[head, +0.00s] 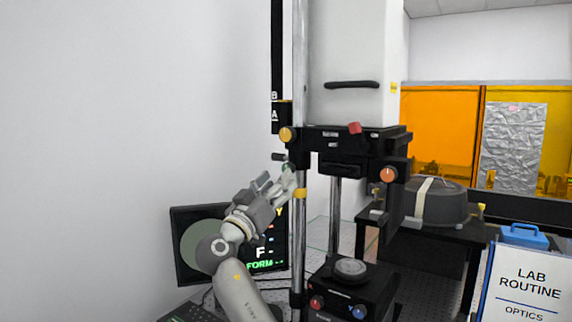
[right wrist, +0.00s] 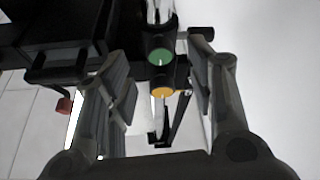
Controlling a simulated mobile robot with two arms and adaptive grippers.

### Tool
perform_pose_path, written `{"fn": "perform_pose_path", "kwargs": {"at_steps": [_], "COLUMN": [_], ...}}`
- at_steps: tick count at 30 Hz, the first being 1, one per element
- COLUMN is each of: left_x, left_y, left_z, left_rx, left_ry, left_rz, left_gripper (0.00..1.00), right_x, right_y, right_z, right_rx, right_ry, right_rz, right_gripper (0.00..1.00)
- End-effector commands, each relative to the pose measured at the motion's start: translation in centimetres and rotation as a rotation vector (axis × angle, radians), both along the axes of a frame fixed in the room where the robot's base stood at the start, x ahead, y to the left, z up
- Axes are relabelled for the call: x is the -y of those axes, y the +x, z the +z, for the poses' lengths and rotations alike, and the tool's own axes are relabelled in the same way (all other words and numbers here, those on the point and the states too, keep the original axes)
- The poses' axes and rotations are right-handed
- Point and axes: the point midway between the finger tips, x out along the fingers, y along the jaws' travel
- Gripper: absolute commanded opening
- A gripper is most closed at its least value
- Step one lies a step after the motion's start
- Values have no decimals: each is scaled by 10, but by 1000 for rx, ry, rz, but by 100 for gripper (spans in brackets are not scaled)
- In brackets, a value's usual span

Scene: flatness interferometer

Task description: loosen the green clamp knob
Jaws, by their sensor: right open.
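The green clamp knob (right wrist: 160,56) shows as a round green face on a dark body in the right wrist view, between the two fingers and beyond their tips or level with them; I cannot tell which. In the head view the green knob (head: 287,166) is small and partly hidden beside the chrome column. My right gripper (head: 284,182) reaches up to it from the lower left. In the right wrist view my right gripper (right wrist: 157,65) is open, with a wide gap on both sides of the knob and no visible contact. My left gripper is not in view.
A yellow-orange knob (right wrist: 162,91) sits close to the green one. The interferometer (head: 345,140) has an orange knob (head: 388,174) at right and a lower stage (head: 350,270) with red and blue knobs. A monitor (head: 190,222) stands behind my right arm. The left wall side is clear.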

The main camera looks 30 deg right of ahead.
Motion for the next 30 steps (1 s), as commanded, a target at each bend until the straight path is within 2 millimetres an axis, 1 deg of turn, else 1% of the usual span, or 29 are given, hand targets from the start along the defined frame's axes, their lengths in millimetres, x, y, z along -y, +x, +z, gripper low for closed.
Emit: {"fn": "perform_pose_path", "kwargs": {"at_steps": [1,6,9,13,20,21,30], "left_x": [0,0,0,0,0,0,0], "left_y": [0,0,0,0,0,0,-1], "left_z": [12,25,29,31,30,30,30], "left_rx": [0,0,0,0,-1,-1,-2], "left_ry": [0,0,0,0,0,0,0], "left_rz": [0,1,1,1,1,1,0], "left_gripper": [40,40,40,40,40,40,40], "right_x": [9,31,39,44,45,45,44], "right_y": [4,16,20,23,23,23,23], "right_z": [10,18,20,20,20,19,20], "right_rx": [-3,-2,-2,-1,-1,-1,-1], "right_ry": [-3,-1,0,1,1,1,1], "right_rz": [-2,-1,-1,1,1,1,1], "right_gripper": [49,49,49,49,49,48,10]}}
